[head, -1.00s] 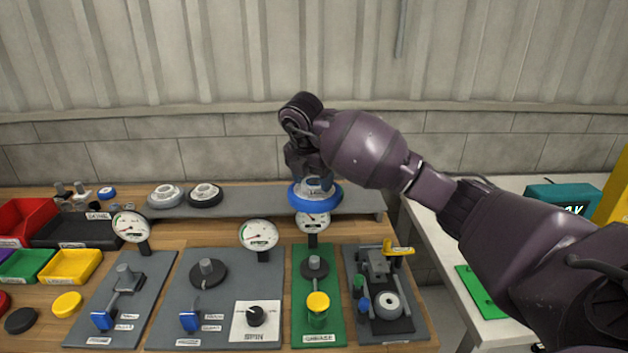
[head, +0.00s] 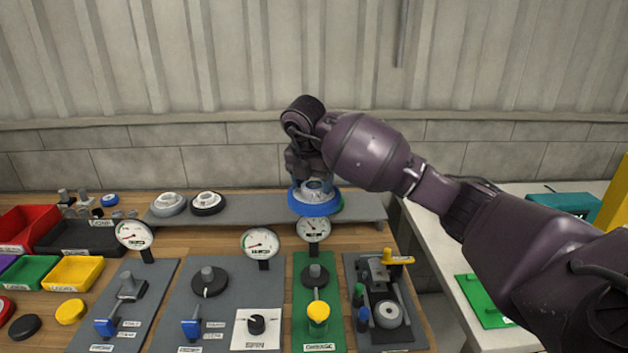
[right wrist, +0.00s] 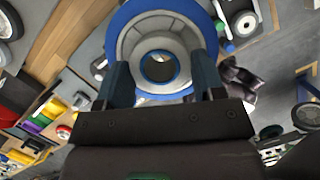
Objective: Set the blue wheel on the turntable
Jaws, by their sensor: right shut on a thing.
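The blue wheel (head: 315,207) has a blue tyre and a light grey hub. My right gripper (head: 316,182) is shut on its hub and holds it at the right part of the grey shelf, above the gauge there. In the right wrist view the wheel (right wrist: 128,30) sits between the two fingers (right wrist: 160,80). In the head view I cannot tell whether the wheel touches the shelf. A dark round disc with an upright grey post (head: 209,282), which looks like the turntable, stands on the grey panel with the SPIN dial. It is bare. My left gripper is not in view.
Two other wheels, grey (head: 169,204) and black (head: 207,203), lie on the grey shelf (head: 255,208). Upright gauges (head: 260,243) stand in front of it. A green panel (head: 318,270) and a tool panel (head: 385,300) lie to the right. Coloured bins (head: 75,272) fill the left.

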